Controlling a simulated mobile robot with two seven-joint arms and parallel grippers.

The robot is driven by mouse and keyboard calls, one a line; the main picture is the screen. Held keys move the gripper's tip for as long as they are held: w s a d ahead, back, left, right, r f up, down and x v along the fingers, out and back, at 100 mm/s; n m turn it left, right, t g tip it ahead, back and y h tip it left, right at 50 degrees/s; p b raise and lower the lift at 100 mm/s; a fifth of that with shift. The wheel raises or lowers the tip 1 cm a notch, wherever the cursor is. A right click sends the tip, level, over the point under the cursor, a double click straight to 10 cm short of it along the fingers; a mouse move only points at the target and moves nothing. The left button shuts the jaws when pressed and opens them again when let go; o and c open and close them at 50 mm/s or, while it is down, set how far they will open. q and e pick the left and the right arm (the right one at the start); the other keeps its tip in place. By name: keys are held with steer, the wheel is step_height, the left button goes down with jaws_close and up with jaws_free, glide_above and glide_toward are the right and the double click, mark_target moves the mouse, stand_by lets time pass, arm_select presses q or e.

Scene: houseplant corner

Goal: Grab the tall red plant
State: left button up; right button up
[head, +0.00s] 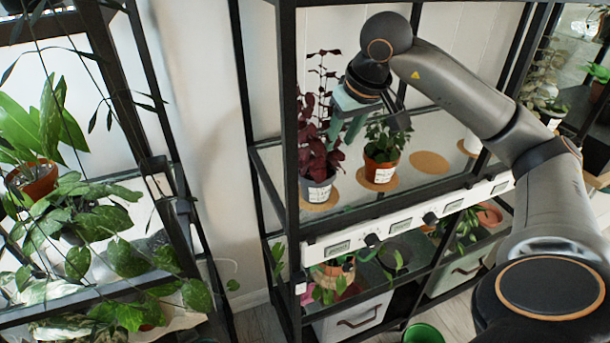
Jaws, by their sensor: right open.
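The tall red plant (319,140) has dark red leaves and stands upright in a grey pot (318,189) with a white label. The pot rests on a round cork mat at the left end of the glass shelf in the middle rack. My right gripper (366,118) is open, above and to the right of the red plant. It hangs over a green plant (379,141) in an orange pot and hides part of the leaves there. I cannot tell whether a finger touches any red leaves. My left gripper is not in view.
The rack's black front post (290,130) stands just left of the red plant. A bare cork mat (429,162) lies right of the orange pot. A white strip (400,222) with labels runs along the shelf front. Leafy plants fill the left rack.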

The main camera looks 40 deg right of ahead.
mark_target(331, 162)
steer(key=x, duration=0.7)
steer(key=shift+w+d+f+b, duration=0.1)
steer(key=shift+d+f+b, duration=0.05)
steer(key=shift+d+b, duration=0.2)
jaws_close()
stand_by(1.0)
